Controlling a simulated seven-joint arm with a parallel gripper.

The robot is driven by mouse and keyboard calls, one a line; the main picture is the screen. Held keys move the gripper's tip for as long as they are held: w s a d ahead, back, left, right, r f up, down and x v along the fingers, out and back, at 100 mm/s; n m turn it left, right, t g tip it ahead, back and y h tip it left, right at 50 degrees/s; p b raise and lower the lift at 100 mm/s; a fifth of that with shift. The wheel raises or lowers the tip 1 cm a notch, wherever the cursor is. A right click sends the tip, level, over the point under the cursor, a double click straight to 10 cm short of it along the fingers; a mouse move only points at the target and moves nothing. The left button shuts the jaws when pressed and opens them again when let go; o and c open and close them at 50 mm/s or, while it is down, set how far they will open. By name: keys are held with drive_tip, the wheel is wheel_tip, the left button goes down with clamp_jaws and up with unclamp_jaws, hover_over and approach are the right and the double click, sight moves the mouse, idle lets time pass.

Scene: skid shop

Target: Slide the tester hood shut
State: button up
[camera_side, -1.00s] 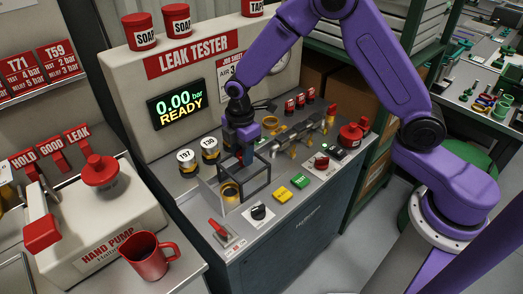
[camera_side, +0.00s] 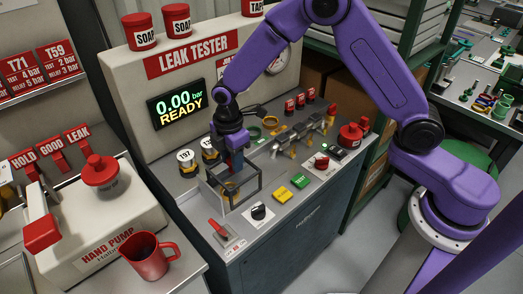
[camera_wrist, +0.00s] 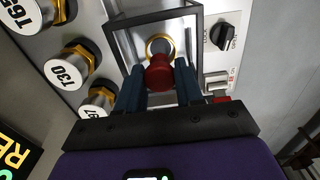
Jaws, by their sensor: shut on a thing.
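The tester hood (camera_side: 258,181) is a clear box with a dark frame on the leak tester's bench top. In the side view it stands around the brass-coloured fitting (camera_side: 231,192). In the wrist view the hood's dark frame (camera_wrist: 152,17) surrounds a gold ring (camera_wrist: 160,45), with a round red knob (camera_wrist: 158,73) nearer to me. My gripper (camera_side: 235,168) points down at the hood. In the wrist view my gripper (camera_wrist: 159,80) has its blue fingers on both sides of the red knob, shut on it. The fingers partly hide the hood behind them.
A red lever switch (camera_side: 218,228), a black knob (camera_side: 258,212), and yellow (camera_side: 281,194) and green (camera_side: 299,180) buttons lie in front. A metal manifold (camera_side: 298,132) is to the right. The display (camera_side: 176,110) reads 0.00 bar READY.

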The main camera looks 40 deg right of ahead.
sight(227, 174)
drive_tip(key=shift+a, duration=0.25)
drive_tip(key=shift+a, duration=0.9)
drive_tip(key=o, duration=0.8)
drive_tip(key=shift+o, duration=0.2)
wheel_tip(227, 174, up, 8)
drive_tip(key=shift+f, duration=0.25)
